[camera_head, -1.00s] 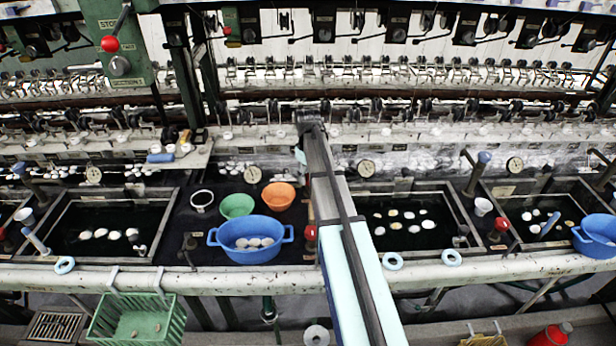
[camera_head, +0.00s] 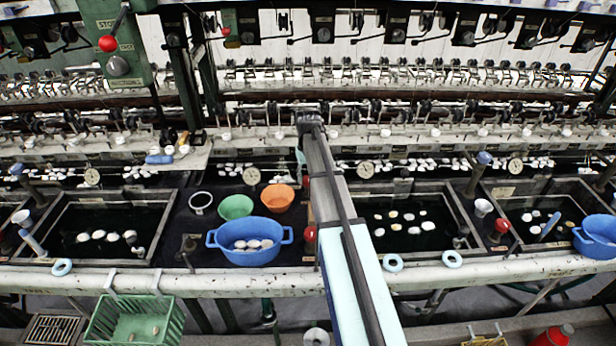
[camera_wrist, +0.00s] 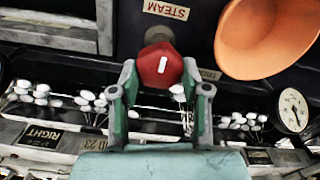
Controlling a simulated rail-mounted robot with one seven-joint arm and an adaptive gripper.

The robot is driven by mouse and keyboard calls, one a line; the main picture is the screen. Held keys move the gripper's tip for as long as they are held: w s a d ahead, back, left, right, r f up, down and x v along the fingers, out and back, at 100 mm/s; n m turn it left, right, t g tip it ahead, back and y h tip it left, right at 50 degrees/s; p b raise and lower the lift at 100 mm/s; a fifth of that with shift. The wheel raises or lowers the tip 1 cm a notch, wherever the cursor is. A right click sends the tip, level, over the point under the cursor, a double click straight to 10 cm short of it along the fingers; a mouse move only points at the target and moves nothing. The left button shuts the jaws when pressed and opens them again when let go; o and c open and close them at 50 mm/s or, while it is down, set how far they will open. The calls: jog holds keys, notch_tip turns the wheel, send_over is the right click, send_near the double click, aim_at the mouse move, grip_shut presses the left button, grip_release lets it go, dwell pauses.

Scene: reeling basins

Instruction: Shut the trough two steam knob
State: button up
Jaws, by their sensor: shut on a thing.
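In the wrist view a red knob (camera_wrist: 160,66) with a short white mark sits on a dark panel, below a STEAM label (camera_wrist: 166,9). My gripper (camera_wrist: 159,76) has its green and grey fingers on both sides of this knob, shut on it. The white mark points almost straight up and down in that view. In the head view my arm (camera_head: 345,215) covers the gripper and this knob. A red knob (camera_head: 309,234) shows at the arm's left edge; I cannot tell whether it is the same one. A trough (camera_head: 447,195) with pale cocoons lies right of the arm.
An orange bowl (camera_head: 277,197) stands close to my gripper, also seen in the wrist view (camera_wrist: 268,36). A green bowl (camera_head: 236,206) and a blue tub (camera_head: 250,241) stand left of the arm. A gauge (camera_wrist: 292,109) and thread guides are near the fingers.

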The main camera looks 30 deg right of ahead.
jog(key=o, duration=1.1)
jog(key=shift+o, duration=0.2)
jog(key=shift+r, duration=0.1)
notch_tip(320, 180, up, 12)
